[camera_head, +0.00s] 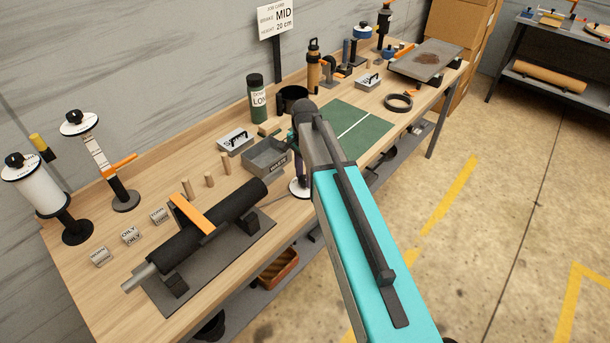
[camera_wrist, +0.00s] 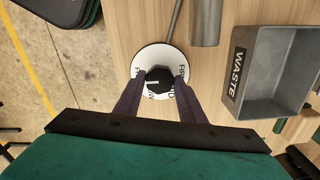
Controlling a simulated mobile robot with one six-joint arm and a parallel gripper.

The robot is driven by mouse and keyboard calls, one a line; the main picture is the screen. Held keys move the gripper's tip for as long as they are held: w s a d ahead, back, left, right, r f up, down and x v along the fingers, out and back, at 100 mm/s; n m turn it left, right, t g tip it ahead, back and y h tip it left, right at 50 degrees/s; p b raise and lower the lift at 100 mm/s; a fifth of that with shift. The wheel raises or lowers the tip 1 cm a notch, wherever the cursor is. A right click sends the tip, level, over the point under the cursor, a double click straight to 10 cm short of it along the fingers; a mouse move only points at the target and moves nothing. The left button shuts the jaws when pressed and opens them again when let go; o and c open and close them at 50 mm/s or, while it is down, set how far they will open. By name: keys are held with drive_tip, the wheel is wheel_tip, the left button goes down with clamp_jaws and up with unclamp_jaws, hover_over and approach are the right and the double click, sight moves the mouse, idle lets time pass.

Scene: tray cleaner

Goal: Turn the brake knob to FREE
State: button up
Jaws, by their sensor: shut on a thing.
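The brake knob (camera_wrist: 158,80) is black with a white pointer line and sits on a round white dial (camera_wrist: 150,56) with black lettering. My gripper (camera_wrist: 157,84) has its two dark fingers on either side of the knob and is shut on it in the wrist view. The pointer line points to the left in that view. The fingers cover part of the lettering, so the marks are only partly readable. In the head view my arm hides the knob, and only the edge of the white dial (camera_head: 299,188) shows below my gripper (camera_head: 300,150).
A grey WASTE bin (camera_head: 266,157) stands close beside the dial. A black roller (camera_head: 210,225) on a dark stand lies to the left. A job card (camera_head: 276,18) on the wall reads brake MID, height 20 cm.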

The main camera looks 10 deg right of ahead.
drive_tip(key=shift+w+r, duration=0.15)
drive_tip(key=shift+w, duration=0.1)
drive_tip(key=o, duration=1)
drive_tip(key=shift+s, duration=0.1)
drive_tip(key=shift+r+b, duration=1.45)
drive_tip(key=shift+r, duration=5.4)
drive_tip(key=shift+s+f, duration=0.1)
